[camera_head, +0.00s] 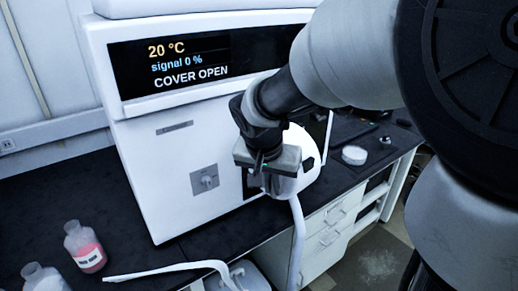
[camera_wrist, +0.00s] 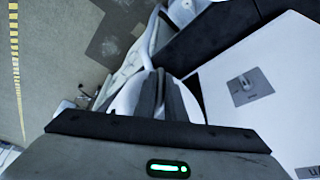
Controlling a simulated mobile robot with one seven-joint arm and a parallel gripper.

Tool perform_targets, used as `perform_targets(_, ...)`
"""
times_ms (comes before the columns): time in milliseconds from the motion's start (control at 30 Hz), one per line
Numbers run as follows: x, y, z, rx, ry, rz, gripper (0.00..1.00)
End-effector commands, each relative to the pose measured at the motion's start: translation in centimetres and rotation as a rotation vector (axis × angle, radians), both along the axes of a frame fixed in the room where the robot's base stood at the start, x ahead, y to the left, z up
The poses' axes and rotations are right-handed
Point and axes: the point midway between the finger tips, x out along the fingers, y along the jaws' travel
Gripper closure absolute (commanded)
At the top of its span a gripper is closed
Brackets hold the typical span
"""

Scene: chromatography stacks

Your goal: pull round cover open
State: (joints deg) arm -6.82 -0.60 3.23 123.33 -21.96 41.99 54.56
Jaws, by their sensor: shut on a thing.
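The white round cover (camera_head: 306,150) stands swung out from the front of the white instrument (camera_head: 165,205), partly hidden by my arm. My gripper (camera_head: 268,180) is at the cover's near side, with its fingers shut on the cover's edge. In the wrist view my gripper's two dark fingers (camera_wrist: 160,88) are close together, with the white cover (camera_wrist: 127,100) beside them. Exactly what part lies between the fingertips is hard to see. The instrument's display (camera_head: 190,62) reads 20 °C, signal 0 % and COVER OPEN.
A bottle with pink liquid (camera_head: 86,248) and a second white bottle (camera_head: 42,279) stand on the dark bench at the left. A white tube (camera_head: 298,235) hangs over the front edge. A small round white dish (camera_head: 354,155) lies to the right. Drawers (camera_head: 330,225) are below.

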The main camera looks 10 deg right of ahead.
Motion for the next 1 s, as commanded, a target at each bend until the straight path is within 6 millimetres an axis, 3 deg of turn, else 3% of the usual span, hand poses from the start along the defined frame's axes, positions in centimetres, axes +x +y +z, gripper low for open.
perform_targets(300,0.6,2.9,-0.1,0.003,-0.005,-0.033,1.00)
perform_targets(867,0.7,3.5,0.1,0.003,-0.005,-0.033,1.00)
perform_targets(900,0.7,3.5,0.1,0.003,-0.005,-0.033,0.87)
perform_targets(1000,0.7,3.5,0.0,0.002,-0.004,-0.034,0.83)
